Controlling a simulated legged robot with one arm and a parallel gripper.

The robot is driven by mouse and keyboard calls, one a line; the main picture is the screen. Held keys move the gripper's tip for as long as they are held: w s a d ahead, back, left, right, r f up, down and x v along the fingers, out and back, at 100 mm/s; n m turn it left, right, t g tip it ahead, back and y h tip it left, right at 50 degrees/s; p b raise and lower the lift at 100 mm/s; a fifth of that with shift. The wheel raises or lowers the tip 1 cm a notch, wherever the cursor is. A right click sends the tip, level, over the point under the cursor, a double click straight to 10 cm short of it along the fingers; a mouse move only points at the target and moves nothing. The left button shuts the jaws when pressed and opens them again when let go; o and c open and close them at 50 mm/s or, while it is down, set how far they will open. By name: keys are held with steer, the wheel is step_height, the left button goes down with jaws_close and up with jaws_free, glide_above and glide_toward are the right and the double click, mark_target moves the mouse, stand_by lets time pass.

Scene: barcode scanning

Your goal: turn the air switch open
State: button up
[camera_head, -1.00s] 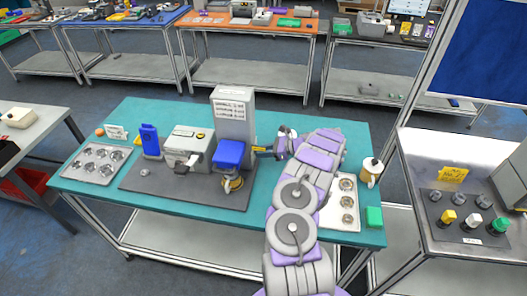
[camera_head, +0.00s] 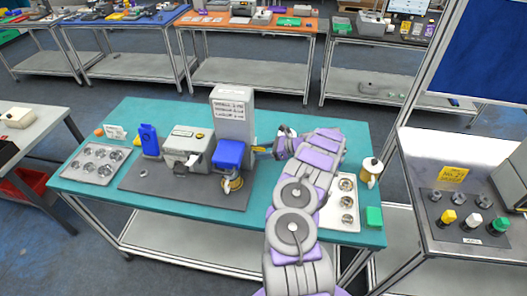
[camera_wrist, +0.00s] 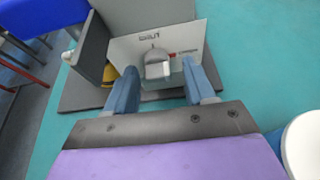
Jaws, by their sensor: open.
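A grey switch knob (camera_wrist: 157,66), which looks like the air switch, sticks out from a pale lettered panel (camera_wrist: 186,38) in the wrist view. Its exact turn angle is hard to read. My gripper (camera_wrist: 161,82) is open, with one blue finger on each side of the knob. Gaps show between the fingers and the knob, and nothing is held. In the head view my gripper (camera_head: 268,150) is at the right side of the machine with the tall light-grey box (camera_head: 233,113) and blue block (camera_head: 229,154). The knob is hidden there.
The machine stands on a dark grey plate (camera_head: 150,182) on the teal table (camera_head: 115,215). A metal tray with round cups (camera_head: 97,163) is at left. A yellow-white jug (camera_head: 370,170) and green block (camera_head: 374,217) are right of my arm.

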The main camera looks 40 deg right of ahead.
steer(key=v, duration=1.7)
steer(key=shift+s+d, duration=0.1)
